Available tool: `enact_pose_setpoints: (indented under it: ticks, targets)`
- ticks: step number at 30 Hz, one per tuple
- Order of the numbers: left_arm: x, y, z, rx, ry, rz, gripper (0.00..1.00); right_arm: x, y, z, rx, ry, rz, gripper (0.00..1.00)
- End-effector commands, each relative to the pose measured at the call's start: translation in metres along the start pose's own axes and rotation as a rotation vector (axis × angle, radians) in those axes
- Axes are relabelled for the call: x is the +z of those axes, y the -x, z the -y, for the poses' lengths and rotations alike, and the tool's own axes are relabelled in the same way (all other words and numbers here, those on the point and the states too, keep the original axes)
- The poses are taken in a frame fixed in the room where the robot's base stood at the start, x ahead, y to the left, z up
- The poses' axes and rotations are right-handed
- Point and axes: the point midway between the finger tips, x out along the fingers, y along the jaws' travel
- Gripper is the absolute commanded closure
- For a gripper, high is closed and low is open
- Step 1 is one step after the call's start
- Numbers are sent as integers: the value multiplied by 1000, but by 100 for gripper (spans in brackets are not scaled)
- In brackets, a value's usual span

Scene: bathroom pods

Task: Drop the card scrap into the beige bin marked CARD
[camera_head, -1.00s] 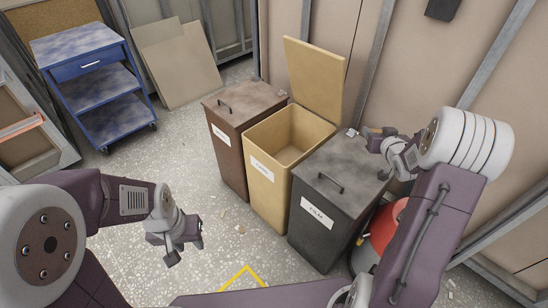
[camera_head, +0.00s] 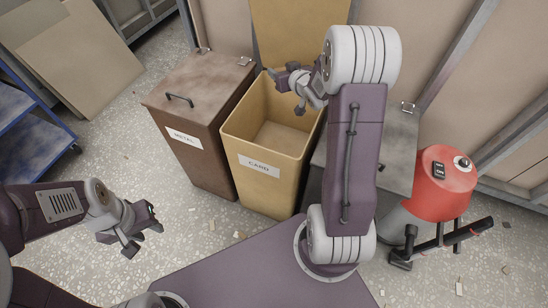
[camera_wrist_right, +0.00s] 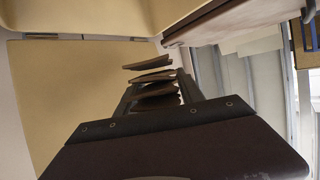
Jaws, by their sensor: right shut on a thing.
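The beige bin (camera_head: 259,165) marked CARD stands in the middle of the head view. Its lid (camera_head: 290,25) is up at the back, and its mouth is open. My right gripper (camera_head: 287,90) is over the rear part of that mouth. In the right wrist view, my right gripper (camera_wrist_right: 160,88) is shut on the brown card scrap (camera_wrist_right: 150,77), which shows as bent strips between the fingers. I cannot make out the scrap clearly in the head view. My left gripper (camera_head: 146,236) is open and empty above the floor at the left.
A brown bin (camera_head: 190,100) marked METAL, lid shut, stands left of the CARD bin. A dark grey bin (camera_head: 398,150) stands right, partly behind my right arm. Beyond it is a red canister-shaped machine (camera_head: 445,190). A blue cart (camera_head: 35,130) and leaning boards (camera_head: 80,60) are at left.

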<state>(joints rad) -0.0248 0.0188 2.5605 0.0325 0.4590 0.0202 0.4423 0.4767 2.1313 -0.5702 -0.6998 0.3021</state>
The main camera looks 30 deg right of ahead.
Motion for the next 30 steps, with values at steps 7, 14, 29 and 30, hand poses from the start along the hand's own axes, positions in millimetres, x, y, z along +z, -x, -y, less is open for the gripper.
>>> enact_pose_setpoints:
  ticks: [7, 14, 29, 30]
  targets:
    - [0, -6, 0, 0, 0, -1, 64, 5, -3, 2, -4, 2, 0, 94]
    - [3, -32, 1, 0, 0, 0, 64, 31, -13, 2, -4, 1, 0, 94]
    - [6, -58, 1, 0, 0, -1, 64, 57, -24, 2, -3, 1, -1, 94]
    - [6, -58, 1, 0, 0, -1, 64, 57, -24, 2, -3, 1, -1, 47]
